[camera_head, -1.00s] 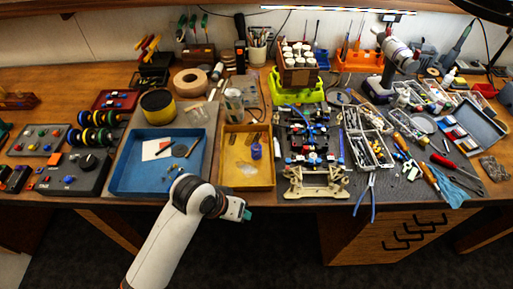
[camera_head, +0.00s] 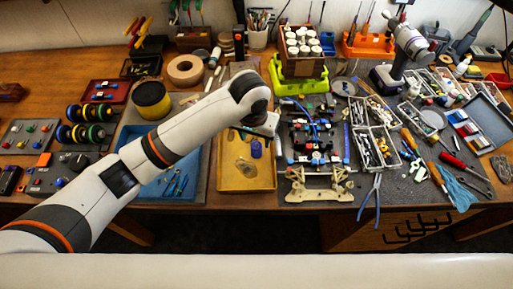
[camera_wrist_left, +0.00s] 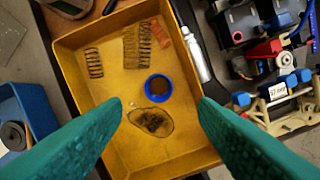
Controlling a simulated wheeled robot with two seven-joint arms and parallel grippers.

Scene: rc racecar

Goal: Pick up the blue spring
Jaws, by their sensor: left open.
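The blue spring (camera_head: 256,148) stands upright in the yellow tray (camera_head: 232,184), near the tray's right side. In the left wrist view the blue spring (camera_wrist_left: 147,86) shows end-on as a blue ring with a dark middle. My left gripper (camera_head: 268,126) is above the tray, by its right side, with its fingertips partly hidden in the head view. In the left wrist view its two green fingers (camera_wrist_left: 162,101) are wide apart and empty, with the spring between and beyond the tips. My right gripper is not in view.
Dark coil springs (camera_wrist_left: 94,63) and a clear bag (camera_wrist_left: 152,122) lie in the yellow tray (camera_wrist_left: 84,120). The racecar chassis (camera_head: 316,150) is close on the right. A blue tray (camera_head: 150,198) is on the left, partly behind my arm.

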